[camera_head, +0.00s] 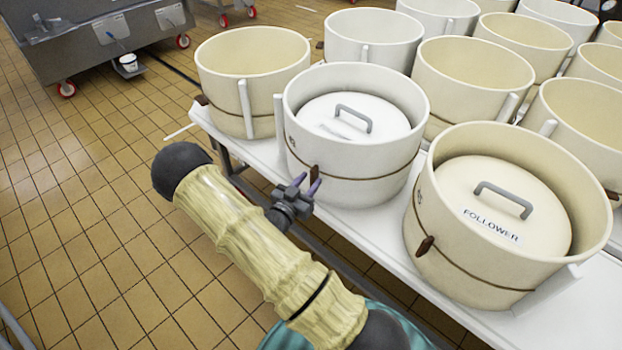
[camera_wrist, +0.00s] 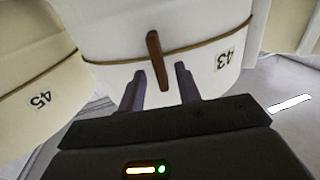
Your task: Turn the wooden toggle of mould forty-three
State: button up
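Mould forty-three (camera_wrist: 110,30) is a white tub with a brown cord round it, and its label (camera_wrist: 225,59) reads 43. The wooden toggle (camera_wrist: 155,58) is a small brown bar on the cord, slightly tilted. In the head view, the mould (camera_head: 350,158) holds a white lid with a grey handle, and its toggle (camera_head: 314,173) faces my gripper (camera_head: 307,183). In the wrist view, my gripper (camera_wrist: 159,72) is open, with two purple fingers. The toggle's near end appears between the fingertips; I cannot tell whether they touch it.
Mould forty-five (camera_wrist: 35,95) is beside it; in the head view a tub with a FOLLOWER lid (camera_head: 500,205) stands close on the right. A cream tub (camera_head: 225,100) stands to the left. More tubs crowd the white table (camera_head: 375,225) behind.

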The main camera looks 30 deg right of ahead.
jog(key=shift+x, duration=1)
grip_shut()
jog(key=shift+n, duration=0.4)
jog(key=shift+w+a+f+n+p, duration=0.15)
jog(key=shift+n+p, duration=0.5)
jog(key=shift+n, duration=2.2)
jog(key=shift+w+f+n+p, duration=0.15)
jog(key=shift+n+p, duration=0.45)
jog(key=shift+n, duration=2.3)
jog(key=shift+a+f+n+p, duration=0.15)
jog(key=shift+n+p, duration=0.5)
jog(key=shift+n, duration=2.2)
